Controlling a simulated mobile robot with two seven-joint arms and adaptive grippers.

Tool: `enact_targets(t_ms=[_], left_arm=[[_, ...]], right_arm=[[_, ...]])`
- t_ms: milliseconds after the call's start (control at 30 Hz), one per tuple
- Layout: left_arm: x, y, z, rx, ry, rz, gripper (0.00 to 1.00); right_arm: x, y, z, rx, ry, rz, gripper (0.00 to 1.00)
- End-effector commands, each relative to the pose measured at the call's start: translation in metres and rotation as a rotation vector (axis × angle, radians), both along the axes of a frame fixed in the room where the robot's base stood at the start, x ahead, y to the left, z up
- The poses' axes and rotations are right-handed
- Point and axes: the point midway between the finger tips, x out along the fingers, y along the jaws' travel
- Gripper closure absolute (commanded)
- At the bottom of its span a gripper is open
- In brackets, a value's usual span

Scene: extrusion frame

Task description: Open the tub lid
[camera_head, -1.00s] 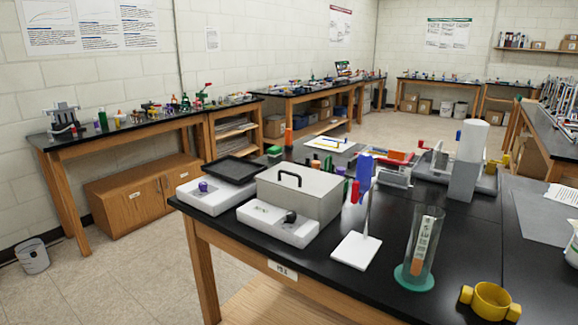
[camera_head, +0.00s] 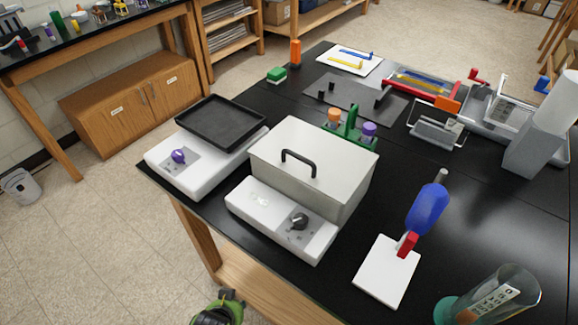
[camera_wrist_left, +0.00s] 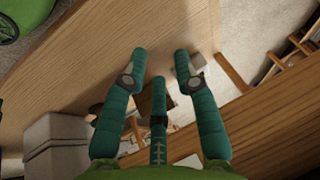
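The tub (camera_head: 338,200) is a light grey box on a white base with a black knob (camera_head: 299,221), near the front edge of the black table. Its flat lid (camera_head: 325,150) is on, with a black arched handle (camera_head: 299,160) on top. In the left wrist view, my left gripper (camera_wrist_left: 160,67) has its teal fingers spread apart with nothing between them. It faces wood and floor; the tub does not show there. A green and black part of my arm (camera_head: 220,310) shows low in the head view, below the table's front edge. My right gripper is not in view.
Left of the tub stands a white device with a black tray (camera_head: 222,121). A green rack (camera_head: 352,128) with bottles stands close behind the tub. To the right are a white stand with a blue holder (camera_head: 427,208) and a glass cylinder (camera_head: 500,290).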

Motion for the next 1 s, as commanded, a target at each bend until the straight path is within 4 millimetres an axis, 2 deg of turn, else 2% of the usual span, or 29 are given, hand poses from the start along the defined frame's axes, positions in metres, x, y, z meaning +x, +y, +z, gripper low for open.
enact_targets(t_ms=[33, 100, 200, 333, 433, 600, 700, 900, 1000], left_arm=[[0.007, -0.002, 0.035, 0.006, -0.029, -0.012, 0.7], [0.015, -0.003, 0.069, 0.018, -0.06, -0.024, 0.7], [0.022, -0.003, 0.111, 0.032, -0.099, -0.035, 0.7], [0.03, -0.004, 0.164, 0.054, -0.156, -0.059, 0.7], [0.05, -0.015, 0.211, 0.123, -0.269, -0.155, 0.7], [0.098, -0.052, 0.259, 0.339, -0.506, -0.407, 0.7], [0.12, -0.077, 0.286, 0.48, -0.639, -0.545, 0.7], [0.146, -0.126, 0.334, 0.749, -0.864, -0.759, 0.7], [0.152, -0.139, 0.346, 0.822, -0.917, -0.808, 0.7]], right_arm=[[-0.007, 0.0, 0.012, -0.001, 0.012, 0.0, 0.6], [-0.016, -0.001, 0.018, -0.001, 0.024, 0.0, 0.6], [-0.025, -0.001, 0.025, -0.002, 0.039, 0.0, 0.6], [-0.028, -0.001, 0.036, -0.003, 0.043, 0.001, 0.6], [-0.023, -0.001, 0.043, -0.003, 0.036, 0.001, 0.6], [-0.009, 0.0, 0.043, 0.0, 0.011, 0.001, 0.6], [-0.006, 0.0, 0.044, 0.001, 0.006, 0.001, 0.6], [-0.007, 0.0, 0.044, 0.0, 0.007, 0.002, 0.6], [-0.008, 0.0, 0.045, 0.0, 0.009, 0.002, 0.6]])
